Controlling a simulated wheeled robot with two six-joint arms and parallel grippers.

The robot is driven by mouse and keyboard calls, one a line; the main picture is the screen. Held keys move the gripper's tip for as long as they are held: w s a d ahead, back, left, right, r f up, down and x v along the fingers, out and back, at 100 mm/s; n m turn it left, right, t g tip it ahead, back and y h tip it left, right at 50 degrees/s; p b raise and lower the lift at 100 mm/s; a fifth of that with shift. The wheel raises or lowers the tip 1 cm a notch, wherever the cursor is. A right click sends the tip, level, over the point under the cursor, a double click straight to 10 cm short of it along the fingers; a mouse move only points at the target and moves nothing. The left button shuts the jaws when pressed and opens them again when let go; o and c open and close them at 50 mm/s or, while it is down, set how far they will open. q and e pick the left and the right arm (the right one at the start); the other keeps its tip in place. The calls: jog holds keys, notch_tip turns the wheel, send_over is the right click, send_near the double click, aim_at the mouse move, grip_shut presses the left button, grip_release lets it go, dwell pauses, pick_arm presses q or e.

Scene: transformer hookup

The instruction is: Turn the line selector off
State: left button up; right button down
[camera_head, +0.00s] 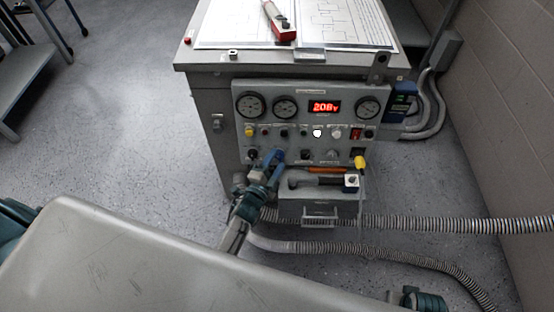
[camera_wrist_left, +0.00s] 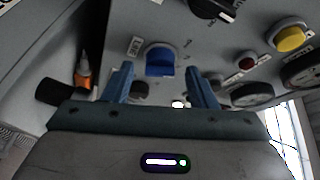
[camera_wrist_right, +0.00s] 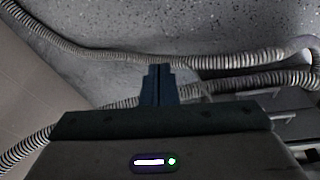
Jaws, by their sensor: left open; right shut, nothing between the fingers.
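The grey control panel (camera_head: 305,88) faces me on the front of a cabinet, with a lower row of knobs. A black knob with a white pointer mark (camera_wrist_left: 212,10) shows at the top of the left wrist view. A blue square control (camera_wrist_left: 160,62) appears between my left fingertips, with a small white label beside it. My left gripper (camera_head: 272,158) is open and empty at the panel's lower left. My right gripper (camera_wrist_right: 158,72) is shut and empty, above the hoses.
The panel also carries gauges (camera_head: 250,105), a red display (camera_head: 324,107) and a yellow button (camera_wrist_left: 290,38). A small drawer or tray (camera_head: 320,212) is below. Ribbed hoses (camera_head: 440,224) cross the floor at right. A clipboard-like sheet and a red tool (camera_head: 278,20) lie on top.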

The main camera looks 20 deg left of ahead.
pick_arm(q)
jog(key=shift+w+d, duration=0.1)
jog(key=shift+w, duration=0.5)
jog(key=c, duration=1)
